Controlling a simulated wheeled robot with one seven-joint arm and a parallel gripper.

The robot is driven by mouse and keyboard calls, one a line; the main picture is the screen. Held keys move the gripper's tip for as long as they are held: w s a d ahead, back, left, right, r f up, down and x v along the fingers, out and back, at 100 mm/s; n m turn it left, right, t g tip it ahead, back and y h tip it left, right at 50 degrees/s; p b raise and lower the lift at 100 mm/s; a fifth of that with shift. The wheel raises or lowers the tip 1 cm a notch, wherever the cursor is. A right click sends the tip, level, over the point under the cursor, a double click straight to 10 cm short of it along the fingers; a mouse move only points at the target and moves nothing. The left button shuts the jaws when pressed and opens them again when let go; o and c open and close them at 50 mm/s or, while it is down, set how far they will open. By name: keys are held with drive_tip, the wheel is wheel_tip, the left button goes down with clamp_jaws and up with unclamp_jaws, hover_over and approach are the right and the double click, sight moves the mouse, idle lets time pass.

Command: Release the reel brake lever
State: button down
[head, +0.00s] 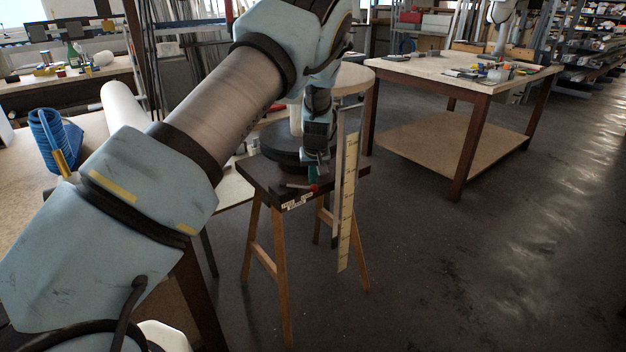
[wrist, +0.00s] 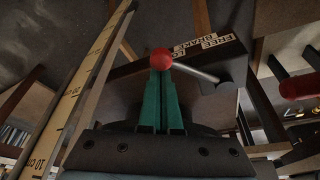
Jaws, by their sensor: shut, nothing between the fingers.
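The reel brake lever (wrist: 195,71) is a thin metal rod with a red ball knob (wrist: 161,60). It runs from a dark pivot at the right to the knob in the wrist view. In the head view the knob (head: 314,187) shows at the stool's front edge. My gripper (wrist: 161,78) has green fingers, shut together with nothing between them. The knob appears right at the fingertips; I cannot tell whether they touch. In the head view my gripper (head: 312,174) points down beside the knob. A FREE/BRAKE label (wrist: 208,43) lies behind the lever.
The dark reel (head: 272,147) sits on the wooden-legged stool (head: 262,187), partly hidden by my arm. A yellow measuring scale (head: 347,205) hangs close to the right of my gripper. A workbench (head: 450,75) stands behind at the right. Floor at the right is clear.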

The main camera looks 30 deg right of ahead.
drive_tip(key=shift+s+a+m, duration=0.1)
drive_tip(key=shift+s+m, duration=0.1)
drive_tip(key=shift+m, duration=0.2)
drive_tip(key=shift+s+a+f+m+h+b, duration=0.15)
drive_tip(key=shift+s+a+m+h+b, duration=0.4)
drive_tip(key=shift+m+b, duration=0.5)
drive_tip(key=s+a+m+g+h+b, duration=0.1)
drive_tip(key=s+a+m+g+b, duration=0.1)
drive_tip(key=s+a+m+b, duration=0.1)
drive_tip(key=a+m+b, duration=0.1)
drive_tip(key=a+m, duration=0.1)
drive_tip(key=m, duration=0.1)
drive_tip(key=shift+a+r+m, duration=0.2)
drive_tip(key=shift+a+m, duration=0.05)
drive_tip(key=shift+m, duration=0.1)
drive_tip(key=shift+s+a, duration=0.1)
drive_tip(key=shift+a, duration=0.05)
